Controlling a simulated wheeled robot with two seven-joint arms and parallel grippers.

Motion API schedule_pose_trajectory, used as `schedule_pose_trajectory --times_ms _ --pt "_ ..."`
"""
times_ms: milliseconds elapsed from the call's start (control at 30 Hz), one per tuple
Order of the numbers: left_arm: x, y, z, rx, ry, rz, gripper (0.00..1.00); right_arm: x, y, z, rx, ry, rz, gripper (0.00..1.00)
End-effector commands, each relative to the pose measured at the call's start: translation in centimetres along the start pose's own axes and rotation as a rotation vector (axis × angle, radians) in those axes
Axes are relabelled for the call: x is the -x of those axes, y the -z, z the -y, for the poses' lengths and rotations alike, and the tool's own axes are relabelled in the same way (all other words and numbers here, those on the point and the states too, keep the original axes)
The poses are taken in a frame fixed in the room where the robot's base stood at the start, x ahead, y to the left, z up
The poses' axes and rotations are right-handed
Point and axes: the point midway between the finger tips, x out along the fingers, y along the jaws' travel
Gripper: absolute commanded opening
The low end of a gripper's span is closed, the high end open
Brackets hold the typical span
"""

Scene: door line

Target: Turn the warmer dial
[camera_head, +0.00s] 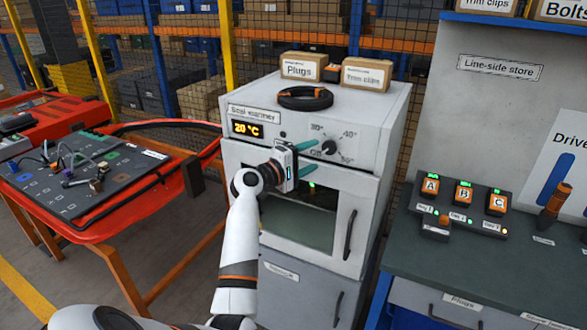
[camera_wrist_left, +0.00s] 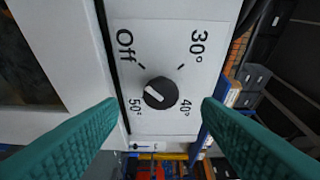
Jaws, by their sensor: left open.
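The warmer dial (camera_head: 329,147) is a round black knob on the white front panel of the seal warmer (camera_head: 285,125). In the left wrist view the dial (camera_wrist_left: 160,93) shows a white mark on the side of Off and 50°. Labels Off, 30°, 40° and 50° surround it. My left gripper (camera_head: 308,156) is open in front of the panel. Its teal fingers stand apart to either side of the dial in the wrist view, with nothing between them; contact is not seen. The warmer's display (camera_head: 246,129) reads 20 °C. My right gripper is not in view.
A black cable coil (camera_head: 305,98) and boxes marked Plugs (camera_head: 303,66) and Trim clips (camera_head: 367,74) sit on top of the warmer. Its door handle (camera_head: 350,234) is below the dial. A red-edged bench (camera_head: 100,232) stands left, a grey workbench (camera_head: 480,262) right.

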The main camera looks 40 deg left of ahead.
Motion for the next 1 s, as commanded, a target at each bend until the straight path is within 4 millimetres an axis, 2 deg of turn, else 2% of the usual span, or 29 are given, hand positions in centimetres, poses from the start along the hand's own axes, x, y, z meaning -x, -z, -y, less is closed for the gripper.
schedule_pose_trajectory --times_ms 33,200,400,1000 --pt "1.3 0.0 -0.5 -0.005 -0.001 0.001 0.59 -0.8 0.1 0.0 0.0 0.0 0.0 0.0" --pt "4.5 0.1 -0.4 -0.004 -0.003 0.0 0.59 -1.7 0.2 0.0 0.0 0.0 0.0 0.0" --pt "6.7 0.1 -0.2 0.0 -0.002 -0.001 0.59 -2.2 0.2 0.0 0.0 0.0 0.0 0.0" --pt "7.0 0.1 -0.1 0.001 -0.001 -0.002 0.59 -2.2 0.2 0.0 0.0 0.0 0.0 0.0"
